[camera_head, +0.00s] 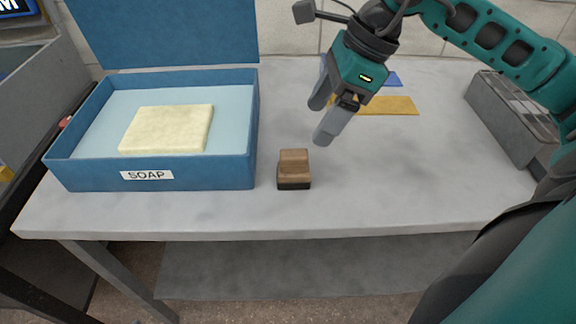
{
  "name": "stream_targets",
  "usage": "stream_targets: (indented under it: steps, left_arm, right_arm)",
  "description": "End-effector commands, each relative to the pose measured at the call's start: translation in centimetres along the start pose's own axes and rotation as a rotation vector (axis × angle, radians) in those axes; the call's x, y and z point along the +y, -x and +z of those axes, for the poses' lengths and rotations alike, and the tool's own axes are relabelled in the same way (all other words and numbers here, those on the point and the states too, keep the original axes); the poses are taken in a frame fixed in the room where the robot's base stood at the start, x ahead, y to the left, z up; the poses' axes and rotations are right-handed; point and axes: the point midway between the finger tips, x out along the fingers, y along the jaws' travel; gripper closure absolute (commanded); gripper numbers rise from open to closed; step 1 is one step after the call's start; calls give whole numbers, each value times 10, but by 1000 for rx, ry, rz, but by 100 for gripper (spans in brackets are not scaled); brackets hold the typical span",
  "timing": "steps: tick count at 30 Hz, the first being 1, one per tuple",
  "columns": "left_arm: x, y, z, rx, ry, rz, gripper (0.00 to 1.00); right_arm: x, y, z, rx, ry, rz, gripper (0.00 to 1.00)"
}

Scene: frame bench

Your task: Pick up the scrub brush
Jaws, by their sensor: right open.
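The scrub brush (294,168) is a small brown wooden block with a dark underside. It stands on the grey table, just right of the blue soap box. My right gripper (321,120) is open and empty, above and slightly right of the brush, with its grey fingers pointing down and apart from it. My left gripper is not in view.
The open blue box (218,174) labelled SOAP holds a pale yellow soap block (167,129); its lid stands up behind. A yellow flat piece (392,106) and a blue one (386,79) lie behind my gripper. A grey container (496,120) stands at the right. The grey table (400,190) is clear in front.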

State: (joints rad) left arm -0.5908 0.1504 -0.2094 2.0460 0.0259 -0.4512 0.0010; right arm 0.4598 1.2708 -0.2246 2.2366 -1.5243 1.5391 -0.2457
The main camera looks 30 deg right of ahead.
Motion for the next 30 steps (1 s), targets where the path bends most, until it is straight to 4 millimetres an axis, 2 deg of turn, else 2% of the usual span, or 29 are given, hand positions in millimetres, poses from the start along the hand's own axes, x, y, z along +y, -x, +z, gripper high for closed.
stream_targets:
  steps: [2, 12, 19, 27, 30]
  left_arm:
    - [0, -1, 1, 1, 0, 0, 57]
    - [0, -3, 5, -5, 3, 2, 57]
    - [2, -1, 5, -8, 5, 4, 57]
    - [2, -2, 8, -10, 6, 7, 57]
    - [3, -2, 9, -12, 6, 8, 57]
  right_arm:
    - [-2, -6, -4, 19, 2, -7, 22]
    - [0, -65, -4, 15, 2, -4, 22]
    - [1, -82, -2, 14, 2, -3, 22]
    - [7, -120, 1, 14, 1, -3, 22]
    - [7, -127, 1, 16, 2, -4, 22]
